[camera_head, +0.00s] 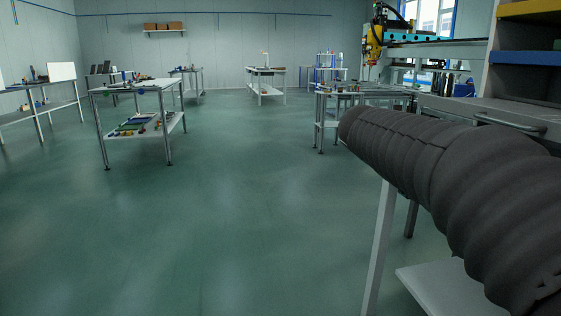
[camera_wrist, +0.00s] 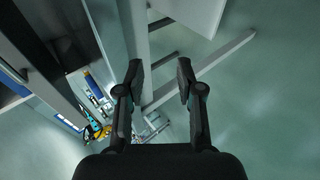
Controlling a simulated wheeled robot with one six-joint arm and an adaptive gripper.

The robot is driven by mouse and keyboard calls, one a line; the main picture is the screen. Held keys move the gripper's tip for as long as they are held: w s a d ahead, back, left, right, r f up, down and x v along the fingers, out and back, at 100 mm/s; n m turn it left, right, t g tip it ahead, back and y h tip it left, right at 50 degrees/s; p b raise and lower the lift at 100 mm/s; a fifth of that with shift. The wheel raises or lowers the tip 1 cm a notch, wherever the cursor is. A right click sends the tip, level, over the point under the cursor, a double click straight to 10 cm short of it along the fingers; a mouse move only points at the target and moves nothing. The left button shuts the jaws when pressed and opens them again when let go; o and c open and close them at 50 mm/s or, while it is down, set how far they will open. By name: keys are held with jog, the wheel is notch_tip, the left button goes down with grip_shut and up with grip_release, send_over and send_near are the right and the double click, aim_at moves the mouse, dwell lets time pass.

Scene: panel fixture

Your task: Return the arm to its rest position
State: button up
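My gripper (camera_wrist: 160,70) shows in the wrist view with its two dark fingers spread apart. Nothing is between them. Behind the fingers, the view shows the grey legs and bars of a bench (camera_wrist: 200,75) and the green floor. The gripper's clearance from these bars cannot be told exactly. In the head view my arm, in a dark ribbed cover, reaches from the lower right toward the middle. My gripper does not show there. No panel fixture can be made out clearly in either view.
A grey workbench (camera_head: 512,120) with blue and yellow shelf edges stands close at the right, behind my arm. A low white shelf (camera_head: 445,287) lies below the arm. A two-level table (camera_head: 140,88) stands at the left. The green floor (camera_head: 220,210) between is clear.

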jog(key=s+a+f+m+y+p, duration=0.1)
jog(key=s+a+f+y+p, duration=0.1)
jog(key=s, duration=0.6)
jog(key=s+a+f+m+y+p, duration=0.1)
jog(key=s+a+f+y+p, duration=0.1)
jog(key=s+a+f+y, duration=0.2)
jog(key=s+a+f+m+t+y+p, duration=0.1)
jog(key=s+a+f+y+p, duration=0.2)
jog(key=s+a, duration=0.5)
jog(key=shift+s+f+m, duration=0.3)
jog(key=shift+s+f, duration=0.2)
jog(key=shift+s, duration=1.6)
